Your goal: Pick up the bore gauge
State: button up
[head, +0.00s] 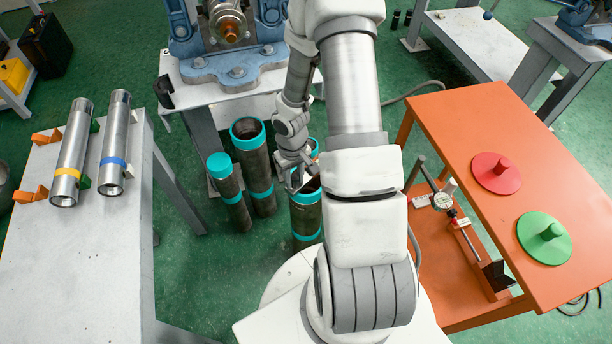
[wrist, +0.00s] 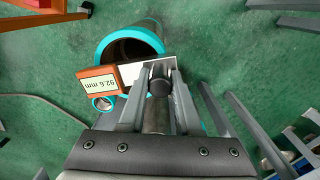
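The bore gauge shows in the wrist view as a grey shaft with a dark round cap (wrist: 159,84) and an orange readout (wrist: 98,82) that reads 92.6 mm. A white plate sits between the readout and the cap. My gripper (wrist: 160,68) has its fingers on both sides of the cap and shaft, with no clear gap. In the head view my gripper (head: 297,180) is low beside my arm, over the teal-rimmed pipe (head: 305,215). The gauge's lower end is hidden.
Two more teal-banded pipes (head: 249,135) stand at left. The orange cart (head: 470,120) at right holds a red lid (head: 496,173), a green lid (head: 544,238) and, below, a dial instrument (head: 442,201). Steel tubes (head: 72,155) lie on the left table. A blue vise (head: 230,45) stands behind.

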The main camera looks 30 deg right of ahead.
grip_shut()
dwell(1.0)
